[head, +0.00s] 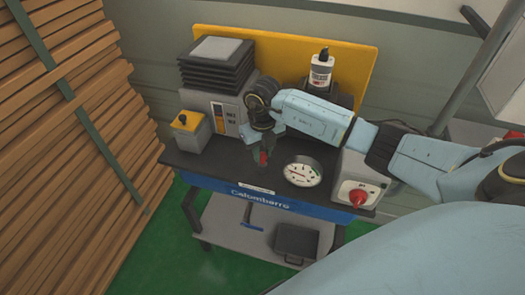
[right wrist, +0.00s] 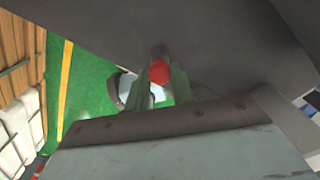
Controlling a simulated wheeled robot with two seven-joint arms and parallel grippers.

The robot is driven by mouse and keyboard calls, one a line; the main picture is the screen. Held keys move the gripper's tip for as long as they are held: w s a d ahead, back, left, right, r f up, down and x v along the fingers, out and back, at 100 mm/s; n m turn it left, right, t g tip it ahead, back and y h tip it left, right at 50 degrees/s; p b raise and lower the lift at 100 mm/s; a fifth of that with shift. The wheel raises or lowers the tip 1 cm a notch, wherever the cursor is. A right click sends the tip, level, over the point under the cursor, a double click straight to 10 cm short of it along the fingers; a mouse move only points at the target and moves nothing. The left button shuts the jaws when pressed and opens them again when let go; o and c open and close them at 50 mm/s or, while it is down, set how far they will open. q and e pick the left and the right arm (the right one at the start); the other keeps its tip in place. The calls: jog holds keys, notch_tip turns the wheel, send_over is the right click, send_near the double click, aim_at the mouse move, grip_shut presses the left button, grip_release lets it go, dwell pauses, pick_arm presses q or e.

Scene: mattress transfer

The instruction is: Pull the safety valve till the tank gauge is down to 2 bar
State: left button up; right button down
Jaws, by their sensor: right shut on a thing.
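The red safety valve (right wrist: 159,72) shows between the fingers of my right gripper (right wrist: 155,90) in the right wrist view. The gripper is shut on it. In the head view my right gripper (head: 264,150) reaches down over the dark bench top, and a bit of the red valve (head: 263,158) shows at its fingertips. The round white tank gauge (head: 302,171) is just right of the gripper. Its needle has a red mark, but the reading is too small to tell. My left gripper is not in view.
The bench (head: 335,197) carries a grey box with a red knob (head: 357,196), a white bottle (head: 321,70), a yellow-topped box (head: 187,130) and a stack of black trays (head: 216,65). A wooden stack (head: 60,130) stands at the left. A lower shelf (head: 225,232) holds a dark case (head: 297,243).

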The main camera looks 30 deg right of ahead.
aim_at(262, 155)
jog(key=shift+r+p, duration=0.3)
jog(key=shift+r, duration=0.45)
jog(key=shift+f, duration=0.1)
jog(key=c, duration=1.2)
grip_release()
notch_tip(262, 155, up, 14)
jog(key=shift+f+b, duration=0.25)
jog(key=shift+b, duration=0.05)
jog(key=shift+f, duration=0.1)
